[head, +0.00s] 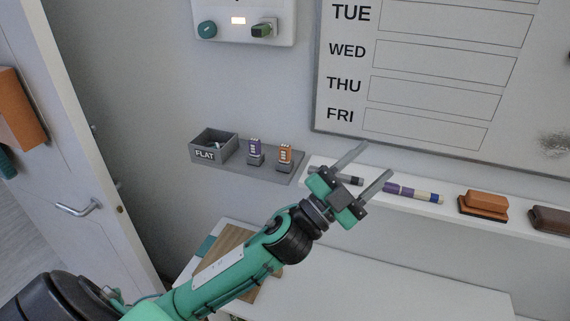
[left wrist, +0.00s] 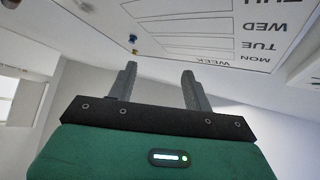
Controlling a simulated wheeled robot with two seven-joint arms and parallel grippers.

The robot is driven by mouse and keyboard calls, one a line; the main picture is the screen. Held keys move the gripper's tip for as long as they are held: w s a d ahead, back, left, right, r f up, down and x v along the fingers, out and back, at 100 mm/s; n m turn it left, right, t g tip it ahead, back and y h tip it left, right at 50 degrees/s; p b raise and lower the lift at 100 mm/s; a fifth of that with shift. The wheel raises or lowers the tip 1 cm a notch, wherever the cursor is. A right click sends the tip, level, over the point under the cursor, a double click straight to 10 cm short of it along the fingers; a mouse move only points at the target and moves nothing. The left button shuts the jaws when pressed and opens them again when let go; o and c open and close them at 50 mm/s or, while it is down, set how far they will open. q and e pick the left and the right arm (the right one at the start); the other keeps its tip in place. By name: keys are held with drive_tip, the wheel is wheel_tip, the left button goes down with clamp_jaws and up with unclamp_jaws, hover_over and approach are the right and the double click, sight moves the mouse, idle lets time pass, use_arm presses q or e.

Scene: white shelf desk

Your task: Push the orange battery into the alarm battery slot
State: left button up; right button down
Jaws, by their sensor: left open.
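The orange battery (head: 285,153) stands upright in a small dark holder on the grey wall shelf in the head view. The alarm unit (head: 245,22) is on the wall above, cut by the top edge of the picture. A green-and-dark piece (head: 264,30) sits at its lower right; I cannot tell whether this is its battery slot. My left gripper (head: 376,161) is open and empty, to the right of the orange battery and apart from it. Its open fingers also show in the left wrist view (left wrist: 157,85), with nothing between them. My right gripper is not in view.
A purple battery (head: 255,150) stands left of the orange one, beside a grey box marked FLAT (head: 213,148). Markers (head: 411,193) and an orange eraser (head: 485,203) lie on the white ledge under the whiteboard (head: 430,70). A door (head: 95,150) is at left.

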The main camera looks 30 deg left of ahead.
use_arm(q)
drive_tip(key=s+d+r+m+g+h, duration=0.3)
drive_tip(key=d+r+m+g+h, duration=0.2)
drive_tip(key=m+g+h, duration=0.6)
drive_tip(key=m+g+y, duration=0.6)
drive_tip(key=m+y, duration=0.1)
drive_tip(key=y, duration=1.7)
approach(285, 146)
drive_tip(key=x, duration=0.3)
drive_tip(key=a+p+x, duration=0.1)
drive_tip(key=x, duration=0.1)
drive_tip(key=shift+w+f, duration=0.1)
drive_tip(key=shift+w, duration=0.35)
drive_tip(key=shift+d+f+m+p, duration=0.1)
drive_tip(key=shift+f+m+p, duration=0.2)
drive_tip(key=shift+f+p, duration=0.25)
drive_tip(key=x, duration=0.1)
drive_tip(key=p+x, duration=0.1)
drive_tip(key=x, duration=0.1)
drive_tip(key=shift+s+d+f+p, duration=0.1)
drive_tip(key=shift+s+d+p, duration=0.15)
drive_tip(key=shift+p, duration=0.15)
drive_tip(key=shift+w+f, duration=0.25)
drive_tip(key=shift+f, duration=0.35)
drive_tip(key=c, duration=1.1)
drive_tip(key=shift+o, duration=0.2)
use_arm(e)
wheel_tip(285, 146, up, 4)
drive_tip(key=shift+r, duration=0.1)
